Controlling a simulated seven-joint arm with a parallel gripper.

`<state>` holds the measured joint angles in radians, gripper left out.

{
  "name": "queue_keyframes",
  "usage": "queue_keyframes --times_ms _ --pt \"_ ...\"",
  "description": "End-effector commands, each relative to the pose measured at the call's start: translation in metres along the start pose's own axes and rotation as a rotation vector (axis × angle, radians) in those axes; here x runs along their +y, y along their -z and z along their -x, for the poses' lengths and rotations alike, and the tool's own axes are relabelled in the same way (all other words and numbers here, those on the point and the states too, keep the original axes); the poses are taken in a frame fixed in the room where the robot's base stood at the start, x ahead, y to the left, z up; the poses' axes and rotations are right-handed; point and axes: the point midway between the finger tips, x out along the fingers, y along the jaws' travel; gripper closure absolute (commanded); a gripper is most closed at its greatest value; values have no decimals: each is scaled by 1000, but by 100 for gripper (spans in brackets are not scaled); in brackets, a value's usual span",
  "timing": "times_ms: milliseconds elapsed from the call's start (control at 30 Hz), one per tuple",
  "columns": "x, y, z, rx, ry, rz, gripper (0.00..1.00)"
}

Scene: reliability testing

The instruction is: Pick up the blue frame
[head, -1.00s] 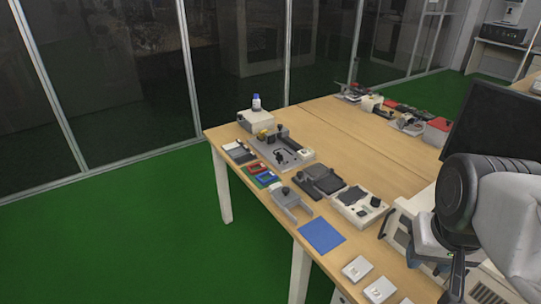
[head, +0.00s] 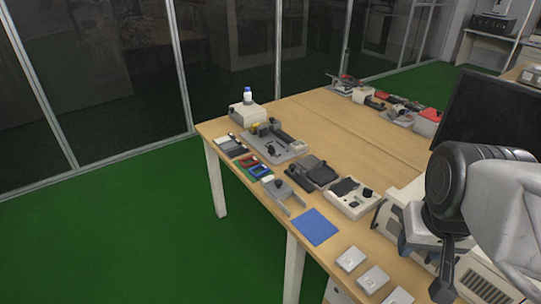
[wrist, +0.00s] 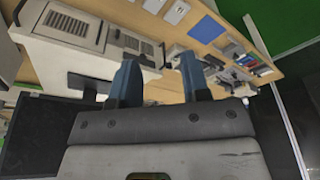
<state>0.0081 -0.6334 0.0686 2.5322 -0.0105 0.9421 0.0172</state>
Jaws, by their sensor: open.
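The small blue frame (head: 259,170) lies on the wooden table (head: 340,130), near its left edge, beside a red frame (head: 247,161). My gripper (wrist: 160,78) shows in the wrist view with its two blue-grey fingers apart and nothing between them. In the head view my arm is at the right edge, well away from the blue frame, and the fingertips cannot be made out clearly.
A flat blue mat (head: 315,227) lies nearer than the frames. A grey fixture (head: 288,193), a dark device (head: 312,172) and a white-topped box (head: 351,197) stand close by. A bottle (head: 247,93) stands on a white box behind. A monitor (head: 490,120) is at right.

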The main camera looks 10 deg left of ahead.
Motion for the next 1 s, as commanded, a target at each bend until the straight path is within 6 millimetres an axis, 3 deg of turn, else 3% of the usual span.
queue_keyframes --times_ms 300,533,833,1000 --pt "0 0 0 0 0 0 56" --pt "0 0 0 0 0 0 23" --pt "0 1 0 0 0 -1 23" --pt "-2 11 2 -3 2 -9 23"
